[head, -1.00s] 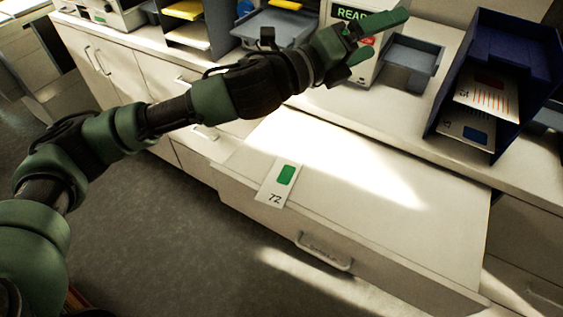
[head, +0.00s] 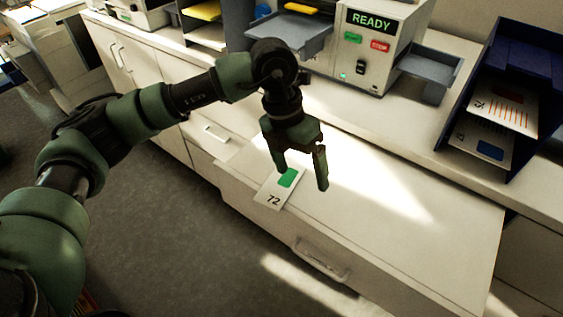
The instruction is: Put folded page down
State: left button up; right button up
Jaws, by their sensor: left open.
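A white page (head: 266,197) with a green block and the number 72 lies flat on the pulled-out white work surface (head: 400,230), at its front left edge. It looks like the folded page, though I cannot make out a fold. My left gripper (head: 304,178) is open and points down, its fingers over the page's far end and the surface beside it. One finger is close to the green block; I cannot tell whether it touches. Nothing is held between the fingers. My right gripper is not in view.
A machine (head: 366,45) with a READY sign, green and red buttons and grey side trays stands on the counter behind. A blue tray rack (head: 528,55) at the right holds printed pages. The surface right of my gripper is clear. A drawer handle (head: 322,262) juts out in front.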

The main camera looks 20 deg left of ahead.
aim_at(277, 189)
pick_arm(q)
jog(key=w+a+n+y, duration=0.1)
jog(key=a+n+y, duration=0.1)
jog(key=a, duration=0.3)
jog(key=shift+w+a+f+t+y, duration=0.3)
jog(key=shift+w+a+f+y, duration=0.1)
jog(key=shift+y, duration=0.1)
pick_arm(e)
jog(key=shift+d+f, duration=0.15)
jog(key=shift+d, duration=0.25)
pick_arm(q)
notch_tip(277, 189, down, 6)
jog(key=shift+s+f+p, duration=0.1)
jog(key=shift+f+p, duration=0.15)
jog(key=shift+p, duration=0.8)
jog(key=shift+f, duration=0.6)
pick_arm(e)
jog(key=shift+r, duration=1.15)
pick_arm(q)
jog(key=c, duration=1.4)
